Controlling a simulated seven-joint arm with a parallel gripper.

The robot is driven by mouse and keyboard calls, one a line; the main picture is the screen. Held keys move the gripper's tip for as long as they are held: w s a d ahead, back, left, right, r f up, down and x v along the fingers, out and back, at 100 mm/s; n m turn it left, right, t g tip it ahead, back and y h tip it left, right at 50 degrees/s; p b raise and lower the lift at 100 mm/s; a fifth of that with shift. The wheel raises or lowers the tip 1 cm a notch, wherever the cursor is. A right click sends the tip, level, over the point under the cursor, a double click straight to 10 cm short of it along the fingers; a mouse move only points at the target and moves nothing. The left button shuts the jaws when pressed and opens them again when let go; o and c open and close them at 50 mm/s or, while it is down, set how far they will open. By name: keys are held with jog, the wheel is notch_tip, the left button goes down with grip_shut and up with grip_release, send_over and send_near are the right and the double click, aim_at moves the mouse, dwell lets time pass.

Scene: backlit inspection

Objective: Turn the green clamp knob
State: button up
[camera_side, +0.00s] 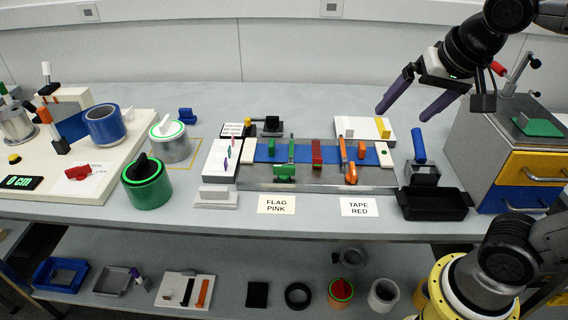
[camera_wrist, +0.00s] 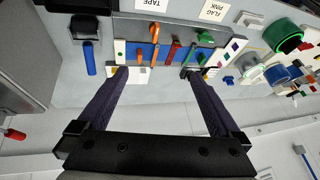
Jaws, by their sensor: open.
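A fixture with a blue strip (camera_side: 264,152) lies on the bench, carrying coloured clamp-like parts. Among them are a green upright piece (camera_side: 291,150) and a green block (camera_side: 284,172) at the front edge; I cannot tell which is the clamp knob. A red piece (camera_side: 317,152) and an orange lever (camera_side: 345,155) stand to their right. The blue strip also shows in the wrist view (camera_wrist: 146,50). My gripper (camera_side: 402,114) is open and empty, with purple fingers, above and behind the fixture's right end. It also shows in the wrist view (camera_wrist: 155,72), fingers spread.
A black tray (camera_side: 434,206) and a blue-handled tool (camera_side: 418,147) sit right of the fixture. A drawer cabinet (camera_side: 478,135) with a green block (camera_side: 540,127) stands at the right. A green roll (camera_side: 146,187) and a blue roll (camera_side: 105,126) are at the left.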

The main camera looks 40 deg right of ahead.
jog(key=w+a+m, duration=0.2)
jog(key=w, duration=0.7)
jog(key=n+g+h, duration=0.1)
jog(key=g+h, duration=0.1)
send_over(284, 166)
jog(key=s+a, duration=0.4)
notch_tip(284, 166, down, 10)
jog(key=x, duration=1.3)
jog(key=shift+s+a+f, duration=0.15)
jog(key=shift+f, duration=0.15)
jog(key=shift+c, duration=0.3)
jog(key=c, duration=1.3)
jog(key=shift+y, duration=0.3)
